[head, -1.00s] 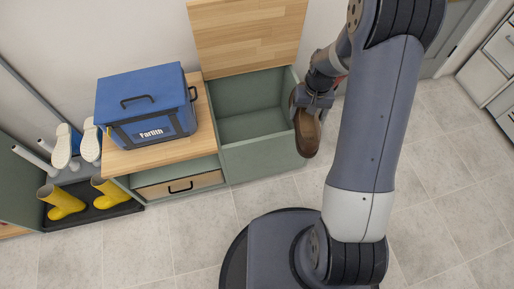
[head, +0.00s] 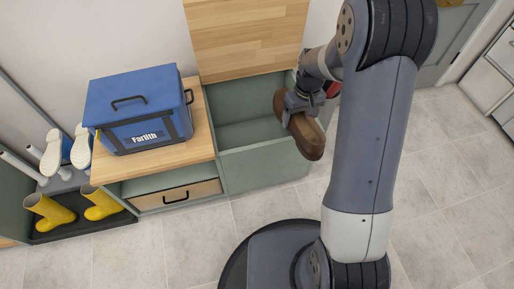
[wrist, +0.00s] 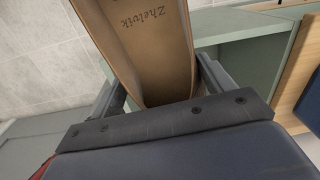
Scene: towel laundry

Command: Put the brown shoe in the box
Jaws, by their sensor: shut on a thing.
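The brown shoe (head: 306,137) is held by my gripper (head: 300,103) at the right front corner of the open green box (head: 262,162). My gripper is shut on the shoe, whose toe hangs toward the front, outside the box's front wall. In the wrist view the shoe's tan sole (wrist: 157,45), with lettering on it, stands between my gripper's two fingers (wrist: 160,95). The box's wooden lid (head: 246,38) stands up against the wall. The box looks empty in the part I see; its right end is partly hidden by my gripper and the shoe.
A blue cooler bag (head: 140,108) sits on the wooden cabinet top (head: 190,150) left of the box. The tiled floor in front is clear.

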